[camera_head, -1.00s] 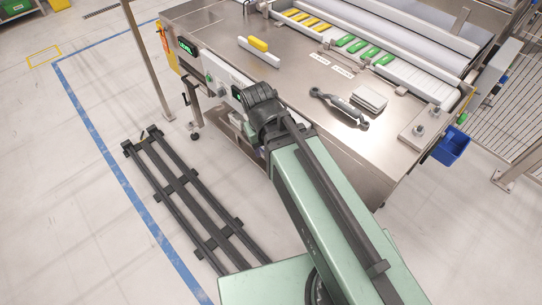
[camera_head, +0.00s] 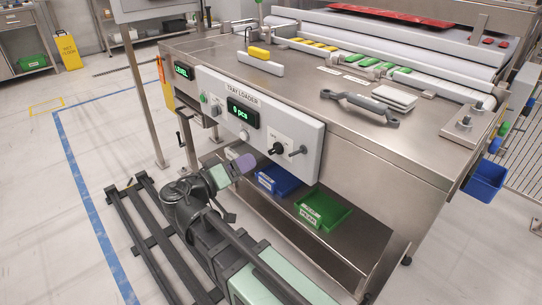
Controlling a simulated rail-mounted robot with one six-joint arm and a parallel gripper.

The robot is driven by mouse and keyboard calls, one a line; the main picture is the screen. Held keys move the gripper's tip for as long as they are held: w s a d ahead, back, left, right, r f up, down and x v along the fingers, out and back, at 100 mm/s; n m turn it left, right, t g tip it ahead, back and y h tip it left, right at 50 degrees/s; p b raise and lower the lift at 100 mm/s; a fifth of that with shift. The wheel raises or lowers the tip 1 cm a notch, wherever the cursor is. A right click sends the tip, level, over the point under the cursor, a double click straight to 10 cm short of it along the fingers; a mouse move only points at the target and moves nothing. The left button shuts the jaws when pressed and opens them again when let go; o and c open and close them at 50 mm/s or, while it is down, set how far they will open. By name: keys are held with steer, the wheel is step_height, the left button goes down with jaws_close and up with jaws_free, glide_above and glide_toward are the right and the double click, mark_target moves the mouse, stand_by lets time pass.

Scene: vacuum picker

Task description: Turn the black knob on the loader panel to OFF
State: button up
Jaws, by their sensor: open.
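The black knob (camera_head: 278,149) sits on the lower right part of the light grey loader panel (camera_head: 305,132), which is marked TRAY LOADER, on the front of the steel table. Its pointer and position marks are too small to read. My gripper (camera_head: 238,170) is low in front of the panel, to the left of and below the knob. It is open and apart from the knob. Its far finger is partly hidden by the gripper's own body. Nothing shows between the fingers.
A lit display (camera_head: 243,113) reading "0 pcs", a round grey button (camera_head: 244,135) and a small lever (camera_head: 298,152) share the panel. Blue (camera_head: 280,180) and green (camera_head: 323,209) bins stand on the shelf below. A grey-handled tool (camera_head: 360,103) lies on the tabletop. Black rails (camera_head: 150,235) lie on the floor.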

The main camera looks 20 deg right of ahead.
mark_target(271, 150)
steer(key=x, duration=1)
steer(key=shift+d, duration=0.1)
steer(key=c, duration=0.9)
